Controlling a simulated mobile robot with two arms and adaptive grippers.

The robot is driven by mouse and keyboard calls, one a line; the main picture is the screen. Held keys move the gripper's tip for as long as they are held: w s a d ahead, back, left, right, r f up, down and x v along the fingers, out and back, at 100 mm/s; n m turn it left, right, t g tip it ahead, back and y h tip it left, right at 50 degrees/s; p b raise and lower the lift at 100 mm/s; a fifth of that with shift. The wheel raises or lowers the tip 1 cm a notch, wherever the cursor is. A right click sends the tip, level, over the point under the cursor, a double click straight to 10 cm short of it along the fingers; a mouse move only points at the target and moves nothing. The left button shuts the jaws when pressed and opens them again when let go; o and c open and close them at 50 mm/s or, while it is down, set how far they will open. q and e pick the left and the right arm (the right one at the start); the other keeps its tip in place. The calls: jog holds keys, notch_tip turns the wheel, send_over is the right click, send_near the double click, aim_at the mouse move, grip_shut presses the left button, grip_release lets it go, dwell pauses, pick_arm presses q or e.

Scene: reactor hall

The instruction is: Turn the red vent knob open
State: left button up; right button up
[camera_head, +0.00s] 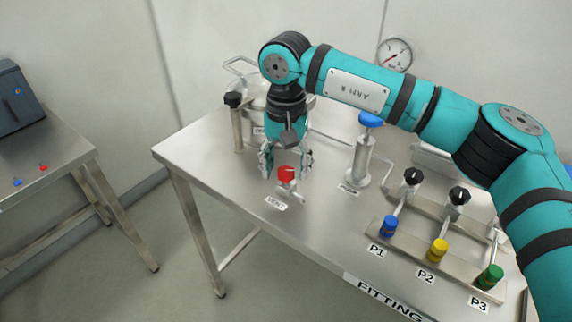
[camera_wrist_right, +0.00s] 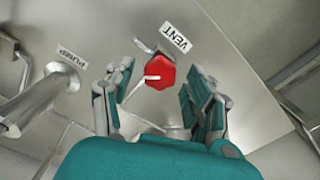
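The red vent knob (camera_head: 286,173) stands on the metal table behind the label "VENT" (camera_head: 275,203). In the right wrist view the red knob (camera_wrist_right: 160,72) has a white pointer line on top. My right gripper (camera_head: 287,170) points down over it, with one finger on each side. In the right wrist view the fingers (camera_wrist_right: 160,98) are spread, with a visible gap between each finger and the knob. The knob lies slightly beyond the middle of the finger gap there. My left gripper is in neither view.
The metal table (camera_head: 225,165) also holds a pump with a blue top (camera_head: 370,119) and a black-knobbed post (camera_head: 234,99). A gauge (camera_head: 395,55) hangs on the wall.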

aim_at(286, 170)
notch_tip(286, 170, up, 12)
dwell(0.7)
